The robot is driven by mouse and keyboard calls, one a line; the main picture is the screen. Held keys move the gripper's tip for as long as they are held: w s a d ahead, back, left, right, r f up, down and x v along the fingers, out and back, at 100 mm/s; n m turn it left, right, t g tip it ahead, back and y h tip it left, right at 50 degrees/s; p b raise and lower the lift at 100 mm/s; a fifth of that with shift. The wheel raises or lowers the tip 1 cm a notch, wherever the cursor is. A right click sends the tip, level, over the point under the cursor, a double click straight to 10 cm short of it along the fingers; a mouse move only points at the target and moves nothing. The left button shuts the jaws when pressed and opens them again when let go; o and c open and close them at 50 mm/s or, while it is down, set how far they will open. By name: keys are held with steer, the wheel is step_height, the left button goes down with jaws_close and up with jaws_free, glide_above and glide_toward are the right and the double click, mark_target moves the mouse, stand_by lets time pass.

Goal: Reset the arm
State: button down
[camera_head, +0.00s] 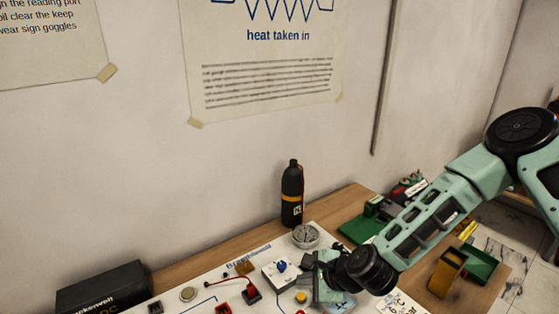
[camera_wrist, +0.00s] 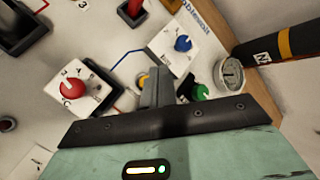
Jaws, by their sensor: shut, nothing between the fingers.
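My arm reaches in from the right in the head view, and my gripper (camera_head: 309,272) hangs over the white rig panel (camera_head: 215,293). In the wrist view my gripper (camera_wrist: 157,75) is shut, its fingers together with nothing between them. The finger tips are close to a yellow button (camera_wrist: 143,81) and a white box with a blue knob (camera_wrist: 182,43); I cannot tell whether they touch anything. The blue knob also shows in the head view (camera_head: 281,266). A round gauge (camera_wrist: 230,73) lies to the right of the fingers. A green knob (camera_wrist: 201,92) is partly hidden by my gripper.
A red knob (camera_wrist: 72,88) and a black-based part (camera_wrist: 132,10) stand on the panel. A black bottle with a yellow band (camera_head: 292,195) stands behind the gauge. Green trays (camera_head: 361,228) and a yellow holder (camera_head: 446,272) are at right. A black box (camera_head: 103,288) is at left.

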steer(key=s+n+g, duration=0.1)
steer(key=n, duration=0.1)
steer(key=s+a+r+n+b, duration=0.1)
steer(key=s+n, duration=0.1)
steer(key=s+a+r+n+g+b, duration=0.1)
steer(key=s+n, duration=0.1)
steer(key=n, duration=0.1)
steer(key=shift+s+r+g, duration=0.15)
steer(key=shift+s+g, duration=0.1)
steer(key=shift+g, duration=0.05)
steer(key=s+d+r+n+g+h+b, duration=0.1)
steer(key=s+d+r+n+h+b, duration=0.2)
steer(key=s+r+n, duration=0.3)
steer(key=s+d+r+n+g+h+b, duration=0.2)
steer(key=s+d+r+n, duration=0.3)
steer(key=s+n, duration=0.6)
steer(key=s+r+h+b, duration=0.1)
steer(key=s, duration=0.2)
steer(key=shift+s+d+n, duration=0.3)
steer(key=shift+s+d, duration=0.05)
steer(key=shift+a, duration=0.1)
